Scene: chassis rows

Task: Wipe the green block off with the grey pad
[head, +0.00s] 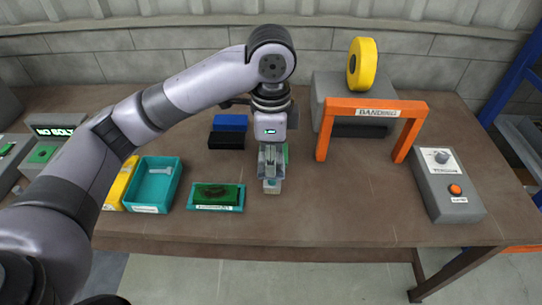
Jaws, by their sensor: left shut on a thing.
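My left gripper (270,178) is over the middle of the table, pointing down. It is shut on a small light grey thing (271,188), which looks like the grey pad; the fingers hide most of it. A bright green piece (286,152), possibly the green block, shows as a thin strip just behind and right of the gripper; the rest is hidden. I cannot tell whether pad and green piece touch. A dark green slab (217,193) lies in a shallow teal tray (238,207) left of the gripper. My right gripper is not in view.
A teal bin (153,185) and a yellow box (122,185) stand left. Blue (231,122) and black blocks (226,140) lie behind. An orange banding arch (372,107) and a grey control box (447,187) stand right. The table (345,205) is clear front right of the gripper.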

